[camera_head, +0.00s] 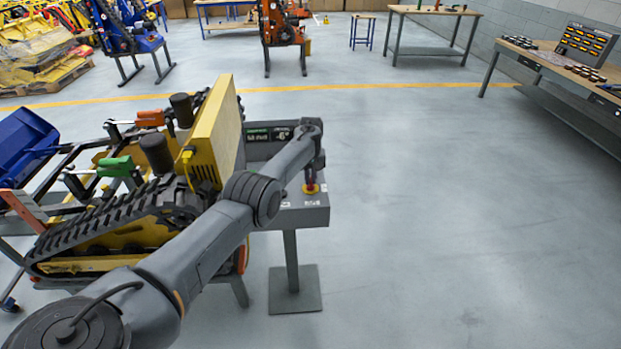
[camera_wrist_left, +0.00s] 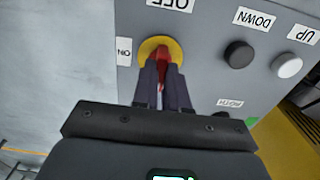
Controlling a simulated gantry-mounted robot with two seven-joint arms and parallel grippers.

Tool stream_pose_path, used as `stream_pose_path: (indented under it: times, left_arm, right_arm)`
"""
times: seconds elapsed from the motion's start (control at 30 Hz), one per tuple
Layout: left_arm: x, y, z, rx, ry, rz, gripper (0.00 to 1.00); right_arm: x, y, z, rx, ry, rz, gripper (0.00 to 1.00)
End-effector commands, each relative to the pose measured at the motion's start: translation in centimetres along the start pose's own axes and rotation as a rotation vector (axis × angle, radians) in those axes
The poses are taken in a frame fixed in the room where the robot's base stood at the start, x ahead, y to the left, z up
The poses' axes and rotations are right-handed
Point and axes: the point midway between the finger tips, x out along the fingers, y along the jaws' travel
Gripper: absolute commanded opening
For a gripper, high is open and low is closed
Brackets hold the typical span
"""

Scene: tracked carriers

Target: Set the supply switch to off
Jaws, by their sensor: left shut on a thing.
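The supply switch (camera_wrist_left: 162,58) is a red handle on a round yellow plate on the grey control box. In the left wrist view an ON label (camera_wrist_left: 124,51) sits to its left and an upside-down OFF label (camera_wrist_left: 170,4) above it. My left gripper (camera_wrist_left: 163,82) is shut on the red handle, and its fingers hide part of it. The visible red part lies roughly along the line toward OFF; its exact angle is hard to tell. In the head view the left gripper (camera_head: 310,176) reaches down to the yellow plate (camera_head: 312,189). My right gripper is not in view.
Black (camera_wrist_left: 239,54) and white (camera_wrist_left: 286,65) buttons, labelled DOWN and UP, sit right of the switch. The box (camera_head: 308,217) stands on a post beside a yellow tracked carrier (camera_head: 215,130). A small display (camera_head: 270,134) is behind it. Floor to the right is clear.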

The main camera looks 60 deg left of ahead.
Motion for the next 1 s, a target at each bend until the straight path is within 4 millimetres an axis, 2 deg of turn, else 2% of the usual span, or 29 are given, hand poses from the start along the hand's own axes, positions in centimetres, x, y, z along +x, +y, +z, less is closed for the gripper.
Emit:
stream_pose_path:
  times: [0.5, 0.53, 0.67, 1.0]
  left_arm:
    - [0.03, 0.00, 0.00, -0.018, 0.000, 0.000, 0.00]
    - [0.03, 0.00, 0.00, -0.018, 0.000, 0.000, 0.17]
    - [0.03, -0.01, 0.00, -0.018, 0.000, 0.000, 0.37]
    - [-0.25, -0.01, -0.02, -0.018, 0.001, 0.000, 0.38]
  right_arm:
    - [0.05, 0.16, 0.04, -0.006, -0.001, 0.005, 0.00]
    - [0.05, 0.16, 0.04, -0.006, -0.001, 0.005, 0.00]
    - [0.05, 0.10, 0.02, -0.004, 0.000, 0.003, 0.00]
    - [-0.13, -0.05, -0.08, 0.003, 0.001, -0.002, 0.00]
